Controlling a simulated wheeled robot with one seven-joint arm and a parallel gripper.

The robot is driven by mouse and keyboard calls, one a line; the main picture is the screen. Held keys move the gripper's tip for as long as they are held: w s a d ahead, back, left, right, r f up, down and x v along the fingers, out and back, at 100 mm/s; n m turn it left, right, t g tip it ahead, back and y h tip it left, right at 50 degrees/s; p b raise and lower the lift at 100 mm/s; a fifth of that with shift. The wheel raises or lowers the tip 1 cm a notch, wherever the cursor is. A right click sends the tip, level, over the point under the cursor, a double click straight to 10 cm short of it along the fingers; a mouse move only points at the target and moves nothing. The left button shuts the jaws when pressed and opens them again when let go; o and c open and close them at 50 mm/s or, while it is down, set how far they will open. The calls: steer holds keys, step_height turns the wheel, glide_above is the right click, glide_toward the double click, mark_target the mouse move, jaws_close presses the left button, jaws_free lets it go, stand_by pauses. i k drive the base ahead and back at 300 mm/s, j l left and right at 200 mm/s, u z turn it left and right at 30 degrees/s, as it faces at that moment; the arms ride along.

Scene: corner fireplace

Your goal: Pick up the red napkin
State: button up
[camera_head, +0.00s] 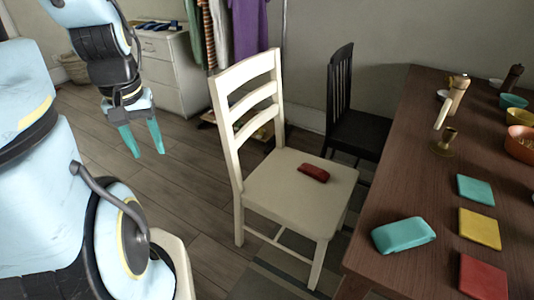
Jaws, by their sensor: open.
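A flat red square, which looks like the red napkin (483,276), lies on the dark wooden table (420,155) at the lower right, near its front edge. A yellow square (479,229) and a teal square (475,190) of similar form lie in a row behind it. My gripper (148,154) is at the upper left, pointing down with its teal fingers apart and nothing between them. It is far to the left of the table, above the floor.
A cream chair (268,200) stands between my gripper and the table, with a small red object (313,173) on its seat. A turquoise case-like object (403,235) lies left of the squares. A brass candlestick holder (446,142), bowls (520,142) and a black chair (358,130) are farther back.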

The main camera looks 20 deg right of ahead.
mark_target(319, 175)
steer(key=i+u, duration=0.45)
steer(key=i, duration=0.8)
steer(key=i+j+z, duration=0.15)
steer(key=i, duration=0.7)
steer(key=i+z, duration=0.2)
steer(key=z, duration=0.15)
steer(key=i+z, duration=0.2)
steer(key=z, duration=0.2)
steer(key=i+j+z, duration=0.1)
steer(key=z, duration=0.25)
steer(key=i+j+z, duration=0.1)
steer(key=i+z, duration=0.15)
steer(key=z, duration=0.15)
steer(key=i+j+z, duration=0.15)
steer(key=z, duration=0.25)
steer(key=i, duration=0.1)
